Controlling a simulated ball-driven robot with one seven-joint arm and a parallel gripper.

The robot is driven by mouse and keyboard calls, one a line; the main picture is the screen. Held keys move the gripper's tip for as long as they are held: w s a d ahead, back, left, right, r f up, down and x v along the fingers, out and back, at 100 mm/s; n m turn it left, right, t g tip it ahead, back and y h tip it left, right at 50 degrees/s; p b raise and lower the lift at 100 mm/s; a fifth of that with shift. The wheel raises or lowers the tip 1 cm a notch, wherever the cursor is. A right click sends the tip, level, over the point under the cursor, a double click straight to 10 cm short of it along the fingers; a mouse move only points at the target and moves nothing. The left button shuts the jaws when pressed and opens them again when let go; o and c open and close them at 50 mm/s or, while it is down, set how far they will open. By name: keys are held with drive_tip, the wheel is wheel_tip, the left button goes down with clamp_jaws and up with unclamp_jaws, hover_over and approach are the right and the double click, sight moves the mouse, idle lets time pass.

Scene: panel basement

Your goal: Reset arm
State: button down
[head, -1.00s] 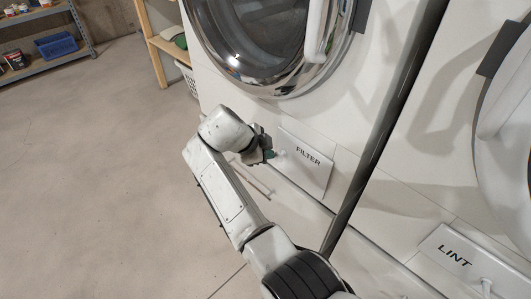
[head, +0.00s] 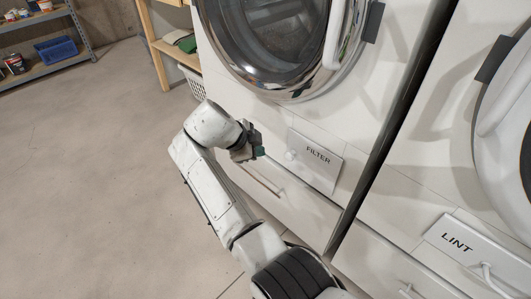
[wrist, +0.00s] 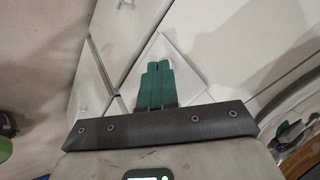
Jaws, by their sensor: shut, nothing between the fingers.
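My gripper (head: 259,152) is at the end of my bent arm, left of the white FILTER panel (head: 322,162) on the washer front. In the wrist view its green fingers (wrist: 157,84) are closed together with nothing between them. The FILTER panel has a small white knob (head: 291,155) at its left side, and a gap shows between the gripper and this knob. In the wrist view a white panel (wrist: 186,50) stands behind the fingers, partly hidden by them.
The washer's round door (head: 283,92) is above the gripper. A drawer front with a bar handle (head: 262,180) is below it. A LINT panel (head: 470,246) is at right. A metal shelf with a blue bin (head: 56,48) stands far left. The floor at left is clear.

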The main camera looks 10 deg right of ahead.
drive_tip(key=a+r, duration=0.2)
drive_tip(key=r, duration=0.1)
drive_tip(key=shift+w+a+r+p, duration=0.1)
drive_tip(key=shift+a+r+p, duration=0.15)
drive_tip(key=shift+a+p, duration=0.15)
drive_tip(key=s+d+f+n+g+y, duration=0.25)
drive_tip(key=s+d+f+n, duration=0.65)
drive_tip(key=s+d+f, duration=0.9)
drive_tip(key=s+d+n+y, duration=0.1)
drive_tip(key=s+d+n, duration=0.15)
drive_tip(key=s, duration=0.65)
drive_tip(key=s+d+r+n+y, duration=0.1)
drive_tip(key=s+n, duration=0.3)
drive_tip(key=s, duration=0.5)
drive_tip(key=s+d+n+y, duration=0.1)
drive_tip(key=s+n, duration=0.3)
drive_tip(key=s, duration=0.6)
wheel_tip(320, 180, up, 33)
drive_tip(key=p, duration=3.3)
drive_tip(key=shift+w+r+g, duration=0.15)
drive_tip(key=shift+w+g, duration=0.1)
drive_tip(key=shift+g, duration=0.1)
drive_tip(key=c, duration=1.8)
unclamp_jaws()
